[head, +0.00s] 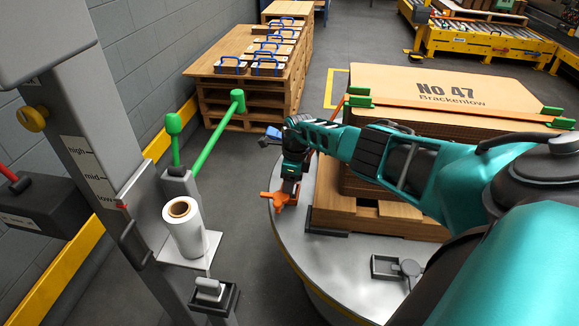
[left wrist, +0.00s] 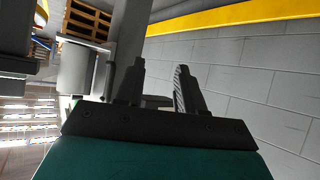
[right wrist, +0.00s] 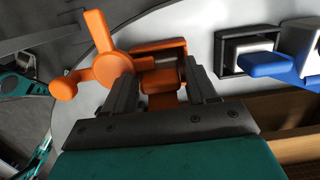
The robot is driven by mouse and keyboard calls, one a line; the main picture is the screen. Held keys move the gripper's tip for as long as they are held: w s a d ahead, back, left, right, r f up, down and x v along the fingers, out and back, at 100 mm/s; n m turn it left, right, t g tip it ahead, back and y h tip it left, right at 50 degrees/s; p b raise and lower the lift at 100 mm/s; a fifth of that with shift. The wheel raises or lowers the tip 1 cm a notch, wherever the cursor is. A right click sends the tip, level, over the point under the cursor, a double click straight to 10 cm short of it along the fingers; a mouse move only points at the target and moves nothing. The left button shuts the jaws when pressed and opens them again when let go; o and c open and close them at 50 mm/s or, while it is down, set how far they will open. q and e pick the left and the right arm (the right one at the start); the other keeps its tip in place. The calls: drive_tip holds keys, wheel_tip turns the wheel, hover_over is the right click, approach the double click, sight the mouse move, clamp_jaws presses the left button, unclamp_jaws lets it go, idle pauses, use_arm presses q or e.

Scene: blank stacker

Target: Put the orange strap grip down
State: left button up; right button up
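The orange strap grip (head: 283,197) has rounded knobs on arms and is at the left rim of the round metal turntable. My right gripper (head: 290,182) points down at it from above. In the right wrist view, the strap grip (right wrist: 108,66) lies just beyond my right gripper (right wrist: 162,80), with an orange block between the two fingers. I cannot tell whether the fingers press on it or only straddle it. An orange frame surrounds part of it there. My left gripper (left wrist: 157,88) is open and empty, facing a grey block wall.
A blue-handled tool (right wrist: 280,66) sits by a black holder in the right wrist view. A grey column with a film roll (head: 183,225) stands left.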

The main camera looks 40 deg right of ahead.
drive_tip(key=shift+r, duration=0.2)
use_arm(q)
wheel_tip(320, 180, up, 7)
drive_tip(key=s+a+p, duration=0.1)
drive_tip(key=a+p, duration=0.1)
drive_tip(key=p, duration=0.9)
drive_tip(key=shift+y, duration=0.4)
use_arm(e)
wheel_tip(320, 180, up, 12)
drive_tip(key=s, duration=0.1)
drive_tip(key=shift+d, duration=0.45)
use_arm(q)
drive_tip(key=shift+w+d+r, duration=0.1)
drive_tip(key=shift+r, duration=0.1)
use_arm(e)
drive_tip(key=shift+f, duration=0.1)
